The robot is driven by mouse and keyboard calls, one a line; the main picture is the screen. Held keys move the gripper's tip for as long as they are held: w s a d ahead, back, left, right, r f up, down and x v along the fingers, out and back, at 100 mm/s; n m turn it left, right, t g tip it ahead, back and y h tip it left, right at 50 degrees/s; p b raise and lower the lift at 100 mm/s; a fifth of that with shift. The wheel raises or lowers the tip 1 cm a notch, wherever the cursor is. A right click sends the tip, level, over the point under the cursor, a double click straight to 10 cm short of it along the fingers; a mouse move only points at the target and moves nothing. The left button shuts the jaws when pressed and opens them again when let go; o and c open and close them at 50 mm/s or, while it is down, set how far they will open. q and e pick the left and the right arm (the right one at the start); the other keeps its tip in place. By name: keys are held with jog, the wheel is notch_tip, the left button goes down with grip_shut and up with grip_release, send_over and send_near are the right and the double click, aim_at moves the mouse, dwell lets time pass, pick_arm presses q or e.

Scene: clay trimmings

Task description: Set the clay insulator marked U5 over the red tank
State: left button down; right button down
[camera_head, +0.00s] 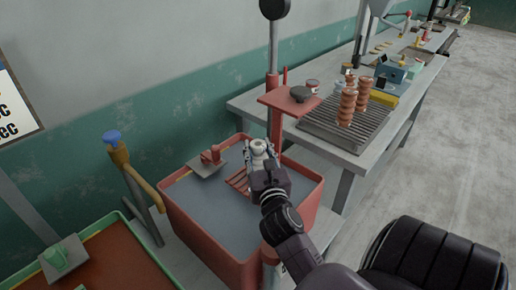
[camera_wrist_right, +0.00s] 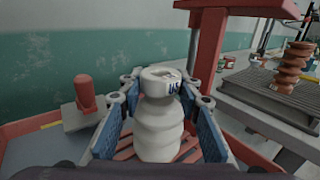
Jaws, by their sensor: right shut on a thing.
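The clay insulator marked U5 (camera_wrist_right: 159,118) is pale grey-white and ribbed, with blue marking near its top. It stands upright between the blue pads of my right gripper (camera_wrist_right: 158,125), which is shut on it. In the head view the insulator (camera_head: 259,148) and my right gripper (camera_head: 262,165) are over the red tank (camera_head: 217,262), above a red slatted rack (camera_head: 238,181) at the tank's rear right. The tank holds grey liquid or slurry. Whether the insulator's base touches the rack is hidden. My left gripper is not in view.
A red post with a shelf (camera_head: 289,100) rises beside the tank. A grey bench (camera_head: 340,157) at right carries brown ribbed insulators (camera_head: 346,106) on a grate. A red-handled plate (camera_head: 208,162) sits at the tank's back rim. A green-rimmed tank (camera_head: 119,258) stands at left, near a blue-knobbed tap (camera_head: 113,137).

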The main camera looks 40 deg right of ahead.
jog(key=c, duration=1.8)
grip_release()
jog(key=shift+f, duration=0.1)
jog(key=o, duration=0.4)
jog(key=b+v, duration=0.2)
jog(key=v, duration=1)
jog(key=shift+s, duration=0.1)
